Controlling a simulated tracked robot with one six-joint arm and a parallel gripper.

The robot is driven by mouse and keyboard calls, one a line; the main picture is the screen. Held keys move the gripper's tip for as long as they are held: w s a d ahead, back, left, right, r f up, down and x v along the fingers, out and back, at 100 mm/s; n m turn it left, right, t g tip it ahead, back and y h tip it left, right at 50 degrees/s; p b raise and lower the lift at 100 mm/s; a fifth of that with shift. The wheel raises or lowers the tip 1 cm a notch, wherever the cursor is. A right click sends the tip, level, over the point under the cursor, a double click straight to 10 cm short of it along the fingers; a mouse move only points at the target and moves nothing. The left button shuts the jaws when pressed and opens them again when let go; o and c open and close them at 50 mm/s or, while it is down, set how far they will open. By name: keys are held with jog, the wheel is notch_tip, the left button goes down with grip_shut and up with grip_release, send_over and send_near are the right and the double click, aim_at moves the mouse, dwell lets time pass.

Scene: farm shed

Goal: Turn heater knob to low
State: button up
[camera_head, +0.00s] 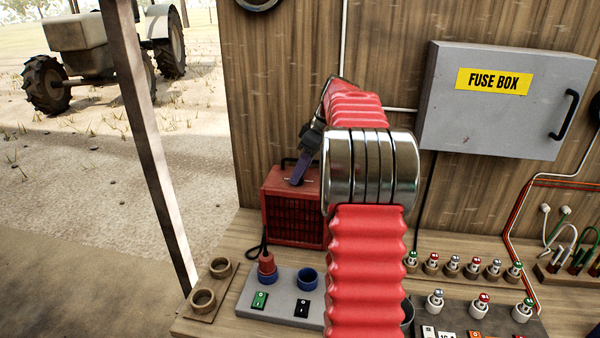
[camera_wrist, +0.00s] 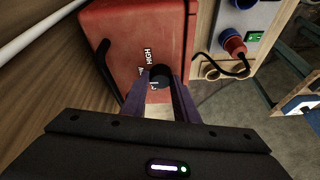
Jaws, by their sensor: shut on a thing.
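The red heater (camera_head: 291,210) stands on the wooden bench against the back wall, its dark grille facing forward. In the wrist view its red top (camera_wrist: 130,35) shows, with a round black knob (camera_wrist: 160,76) and a white "HIGH" label beside it. Another label is partly hidden. My gripper (camera_head: 297,181) reaches down onto the heater's top. In the wrist view my gripper (camera_wrist: 160,88) has its two purple fingers on either side of the knob, shut on it. The knob's white mark is small, and I cannot tell its exact setting.
The grey socket panel (camera_head: 277,312) with a red plug (camera_head: 266,263) and green and black switches sits in front of the heater. The fuse box (camera_head: 505,100) hangs on the wall at right. Several fuses stand on the bench at right.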

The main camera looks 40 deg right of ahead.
dwell(0.4)
jog(key=o, duration=1)
jog(key=shift+o, duration=0.2)
jog(key=v, duration=1.3)
jog(key=shift+r, duration=0.35)
jog(key=shift+s, duration=0.1)
